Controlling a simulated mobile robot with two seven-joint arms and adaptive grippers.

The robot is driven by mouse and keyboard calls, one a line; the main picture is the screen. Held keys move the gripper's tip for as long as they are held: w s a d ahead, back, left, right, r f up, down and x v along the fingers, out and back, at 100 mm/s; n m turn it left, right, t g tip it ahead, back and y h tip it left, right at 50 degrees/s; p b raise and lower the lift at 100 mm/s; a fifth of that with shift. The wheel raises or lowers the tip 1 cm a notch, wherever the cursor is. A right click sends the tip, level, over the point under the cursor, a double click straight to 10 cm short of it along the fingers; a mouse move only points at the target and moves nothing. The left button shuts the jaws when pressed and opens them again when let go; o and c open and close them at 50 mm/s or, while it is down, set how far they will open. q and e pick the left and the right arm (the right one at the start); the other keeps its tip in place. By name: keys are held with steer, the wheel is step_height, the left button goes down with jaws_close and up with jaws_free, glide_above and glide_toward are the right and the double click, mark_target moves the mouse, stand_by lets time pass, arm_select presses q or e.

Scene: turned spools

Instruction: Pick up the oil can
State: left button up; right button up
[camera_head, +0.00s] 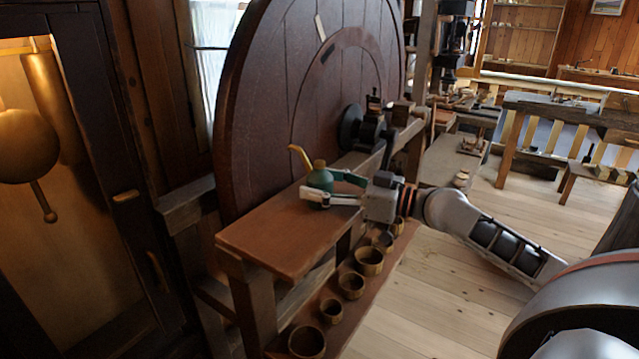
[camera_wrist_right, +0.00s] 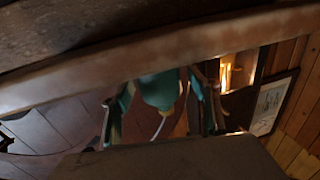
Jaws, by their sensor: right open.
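The oil can (camera_head: 320,179) has a green, rounded body and a thin yellow spout that points up and to the left. In the right wrist view, the green can body (camera_wrist_right: 159,90) shows between the fingers (camera_wrist_right: 158,112). My left gripper is not in view.
A large dark wooden wheel (camera_head: 275,110) rises right behind the bench top. Several wooden cups (camera_head: 351,285) stand on a lower shelf along the bench's right side. A dark cabinet (camera_head: 110,150) stands at the left. Plank floor lies open at the right.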

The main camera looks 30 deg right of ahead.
steer(key=shift+w+a, duration=0.2)
steer(key=shift+w, duration=0.05)
steer(key=c, duration=1.2)
steer(key=shift+r, duration=0.15)
